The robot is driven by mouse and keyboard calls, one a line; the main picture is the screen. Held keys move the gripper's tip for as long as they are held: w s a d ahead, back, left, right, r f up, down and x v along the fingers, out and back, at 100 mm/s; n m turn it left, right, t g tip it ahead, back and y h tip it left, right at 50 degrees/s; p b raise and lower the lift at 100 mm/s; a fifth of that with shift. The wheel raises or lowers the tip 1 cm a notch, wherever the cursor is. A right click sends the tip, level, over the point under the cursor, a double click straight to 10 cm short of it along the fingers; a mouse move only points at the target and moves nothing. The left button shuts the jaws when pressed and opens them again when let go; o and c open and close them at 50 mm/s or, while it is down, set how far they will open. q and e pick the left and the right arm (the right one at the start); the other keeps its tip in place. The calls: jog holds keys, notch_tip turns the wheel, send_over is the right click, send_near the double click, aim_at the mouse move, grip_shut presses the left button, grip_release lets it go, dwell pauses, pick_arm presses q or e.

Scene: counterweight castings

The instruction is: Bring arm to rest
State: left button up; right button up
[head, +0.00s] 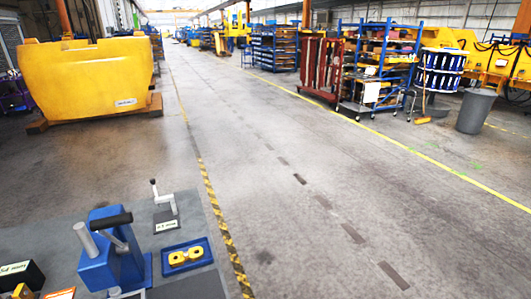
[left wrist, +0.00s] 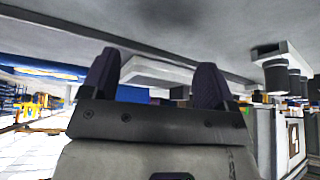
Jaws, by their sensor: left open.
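My left gripper (left wrist: 157,82) shows in the left wrist view, with its two dark fingers standing apart and nothing between them. It points toward pale grey overhead surfaces and is clear of any object I can make out. Neither of my arms shows in the head view. My right gripper is in neither view.
A grey bench (head: 50,237) at lower left holds a blue machine (head: 101,262), a small lever stand (head: 164,212) and a blue tray (head: 207,256) with yellow castings (head: 186,257). A yellow counterweight (head: 85,80) stands behind. The aisle floor is open.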

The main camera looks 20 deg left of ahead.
pick_arm(q)
jog(key=s+d+m+t+h, duration=0.1)
jog(key=s+d+m+h, duration=0.4)
jog(key=s+d+m, duration=1.2)
notch_tip(320, 180, up, 22)
jog(key=s+d+n+p, duration=0.2)
jog(key=n+p, duration=0.1)
jog(key=p, duration=2)
jog(key=shift+d+f, duration=0.15)
jog(key=shift+d, duration=0.1)
jog(key=shift+s, duration=0.1)
